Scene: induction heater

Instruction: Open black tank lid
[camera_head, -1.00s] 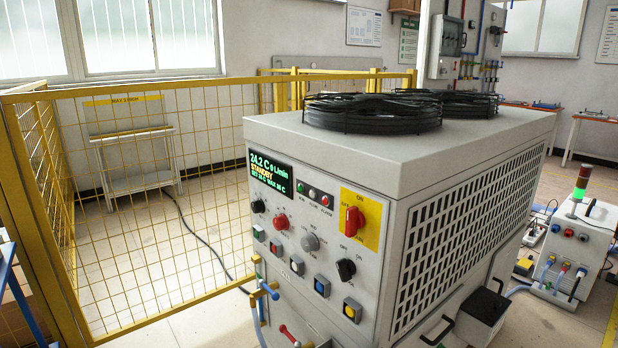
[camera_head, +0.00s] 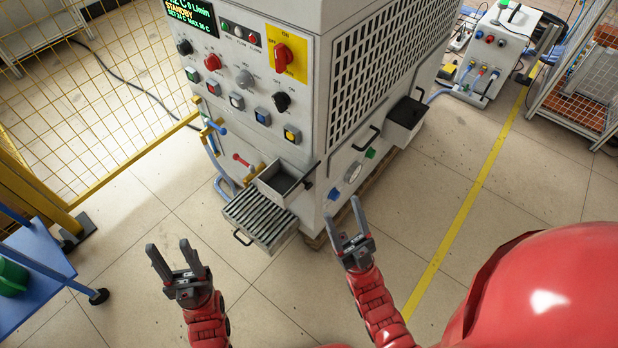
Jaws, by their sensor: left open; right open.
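A small grey box with a black top (camera_head: 409,112) sticks out from the right side of the large grey machine (camera_head: 330,60). The black top lies flat over it, and a black handle shows beside it. A second small grey box (camera_head: 281,184) on the front has an open top, with a dark flap at its right edge. My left gripper (camera_head: 168,246) is open and empty over the floor, left of a slatted drawer. My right gripper (camera_head: 342,210) is open and empty near the machine's lower front corner. Neither touches the machine.
The slatted drawer (camera_head: 262,218) juts out low at the front. A yellow mesh fence (camera_head: 100,110) stands left, with a blue table (camera_head: 35,275) below it. A smaller machine (camera_head: 495,45) stands back right. The floor right of the machine is mostly clear.

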